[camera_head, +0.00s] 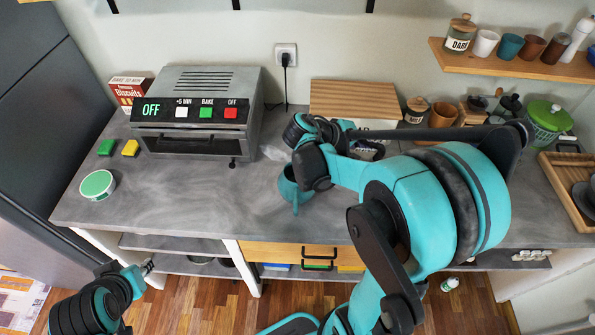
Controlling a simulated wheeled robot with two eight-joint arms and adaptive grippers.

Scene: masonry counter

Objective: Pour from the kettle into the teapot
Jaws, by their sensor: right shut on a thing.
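A teal vessel (290,187) shows at the middle of the counter, with a narrow teal part pointing toward the front edge. My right wrist and arm hide much of it, and I cannot tell whether it is the kettle or the teapot. My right gripper (311,178) is at this vessel and appears shut on it; its fingertips are mostly hidden. No second pouring vessel can be made out clearly. My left gripper (146,268) is low at the left, in front of the counter and away from the vessel; its fingers are too small to read.
A toaster oven (195,115) stands at the back left, beside a biscuit box (129,92). A green-topped round container (98,185) and green and yellow blocks lie left. A wooden board (353,98), jars and a green-lidded pot (547,122) line the back. The left-centre counter (180,205) is clear.

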